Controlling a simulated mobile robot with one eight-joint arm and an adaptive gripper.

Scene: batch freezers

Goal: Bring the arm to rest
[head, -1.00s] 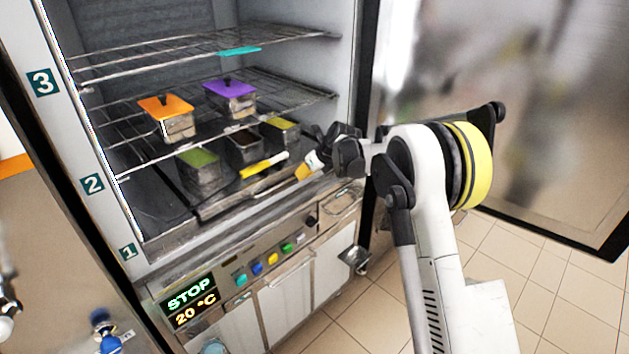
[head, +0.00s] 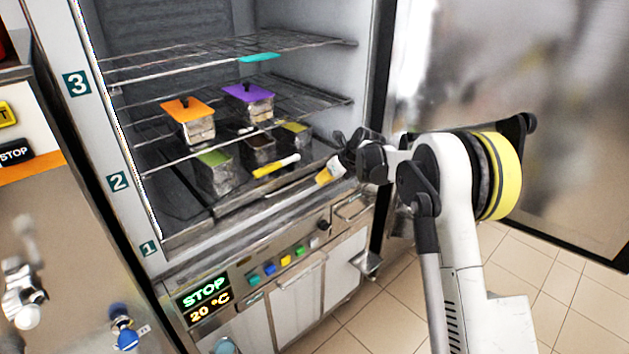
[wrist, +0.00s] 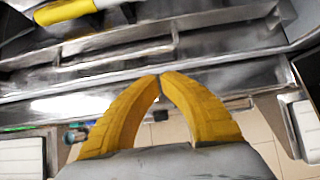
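My gripper (head: 326,176) is in front of the open freezer, just outside the front edge of its lowest level. In the wrist view its yellow fingers (wrist: 160,82) meet at the tips with nothing between them. My arm is bent, reaching in from the right. A yellow-handled tool (head: 276,166) lies inside the freezer, left of my gripper and apart from it. Its yellow part also shows at the top left of the wrist view (wrist: 66,11).
Lidded containers, one orange (head: 187,108) and one purple (head: 248,93), stand on the middle rack. Several open containers stand below, including a green-filled one (head: 214,160). The control panel (head: 205,295) reads STOP, 20 °C. The freezer door (head: 560,130) stands open at right.

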